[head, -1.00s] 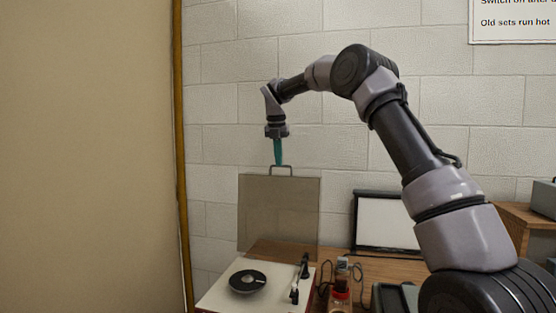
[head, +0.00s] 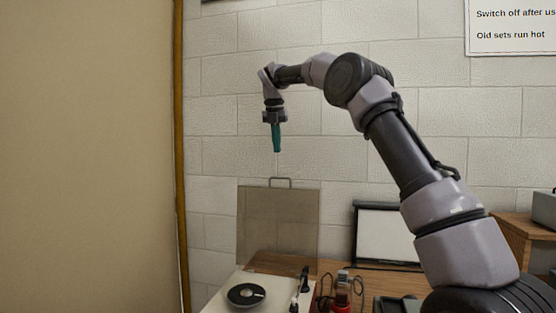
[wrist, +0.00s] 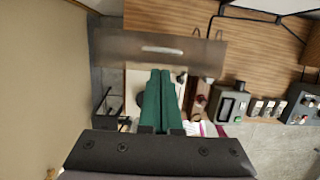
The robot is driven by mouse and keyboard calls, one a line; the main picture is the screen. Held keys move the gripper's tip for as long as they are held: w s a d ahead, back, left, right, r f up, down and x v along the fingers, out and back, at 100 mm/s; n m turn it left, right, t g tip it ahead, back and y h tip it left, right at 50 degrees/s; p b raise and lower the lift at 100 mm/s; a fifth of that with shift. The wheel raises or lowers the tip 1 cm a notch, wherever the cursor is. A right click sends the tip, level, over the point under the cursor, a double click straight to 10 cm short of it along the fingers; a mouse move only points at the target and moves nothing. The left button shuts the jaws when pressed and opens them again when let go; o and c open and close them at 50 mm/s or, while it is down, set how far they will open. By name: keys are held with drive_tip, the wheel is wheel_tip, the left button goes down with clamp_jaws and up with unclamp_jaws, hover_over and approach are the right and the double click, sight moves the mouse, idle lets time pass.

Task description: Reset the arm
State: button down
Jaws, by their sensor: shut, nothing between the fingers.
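My gripper (head: 277,150) has teal fingers that point straight down. They are pressed together with nothing between them. It hangs above the record player's raised lid (head: 278,225), a smoky clear panel with a metal handle (head: 280,182) on its top edge. A gap shows between the fingertips and the handle. In the wrist view the shut green fingers (wrist: 160,100) reach towards the lid (wrist: 120,48). Below the lid, the record player (head: 215,297) has a pale top, a black disc (head: 246,294) and a tonearm (head: 301,285).
A framed white panel (head: 390,235) leans at the back of the wooden desk (head: 335,263). A red-based device (head: 342,290) stands right of the record player. A tan panel (head: 90,150) fills the left side. The wall above the lid is clear.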

drive_tip(key=s+d+r+m+t, duration=0.1)
drive_tip(key=s+d+r+m, duration=0.1)
drive_tip(key=s+d+m, duration=0.35)
drive_tip(key=s+d+r+m+y, duration=0.1)
drive_tip(key=s+d+r+m, duration=0.1)
drive_tip(key=s+m, duration=0.55)
drive_tip(key=s+d+r+m+t, duration=0.1)
drive_tip(key=s+d+r+m, duration=0.2)
drive_tip(key=s, duration=0.6)
drive_tip(key=s+d+f+m+t+y, duration=0.1)
drive_tip(key=s+d+f+m, duration=0.2)
drive_tip(key=s+f+m, duration=0.3)
drive_tip(key=s+d+f+m+t, duration=0.1)
drive_tip(key=s+d+f+m, duration=0.2)
drive_tip(key=s+f+m, duration=0.4)
drive_tip(key=s+m, duration=0.6)
drive_tip(key=m, duration=0.1)
drive_tip(key=shift+s+d+f+t+y, duration=0.3)
drive_tip(key=shift+s+t+y, duration=0.05)
drive_tip(key=shift+t+y, duration=0.05)
